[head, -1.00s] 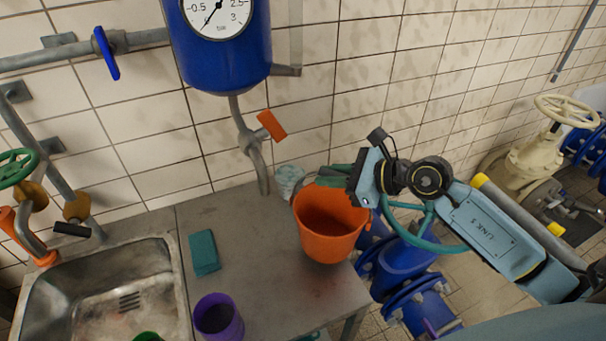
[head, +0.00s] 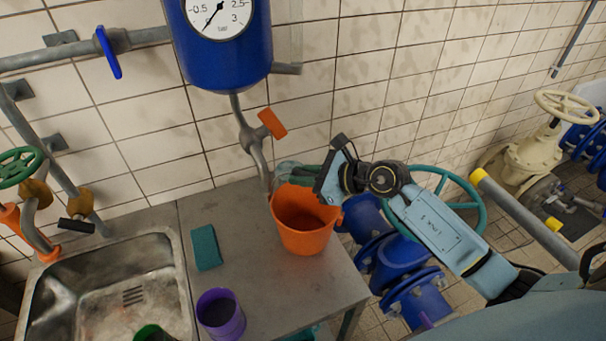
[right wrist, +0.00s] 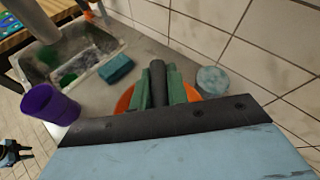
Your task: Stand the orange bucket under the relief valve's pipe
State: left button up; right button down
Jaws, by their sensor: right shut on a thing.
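The orange bucket (head: 304,238) is upright over the right part of the metal counter, and I cannot tell whether its base touches. My right gripper (head: 308,174) is shut on the bucket at its top, at the back. In the right wrist view the green fingers (right wrist: 158,88) close on a dark bar, with orange bucket rim (right wrist: 124,101) beside them. The relief valve's grey pipe (head: 257,155), with an orange lever (head: 272,123), comes down from the blue tank (head: 222,50). Its lower end shows at the bucket's left back rim. My left gripper is not in view.
A purple cup (head: 221,314) and a teal sponge (head: 206,247) are on the counter (head: 262,290) left of the bucket. A sink (head: 110,290) is further left. A pale round object (right wrist: 212,80) stands behind the bucket. Blue pipework (head: 400,262) is beyond the counter's right edge.

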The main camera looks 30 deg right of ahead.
jog(key=c, duration=1.4)
grip_release()
jog(key=shift+f, duration=0.1)
jog(key=shift+o, duration=0.2)
jog(key=shift+r, duration=0.2)
jog(key=b+v, duration=0.1)
jog(key=v, duration=1.1)
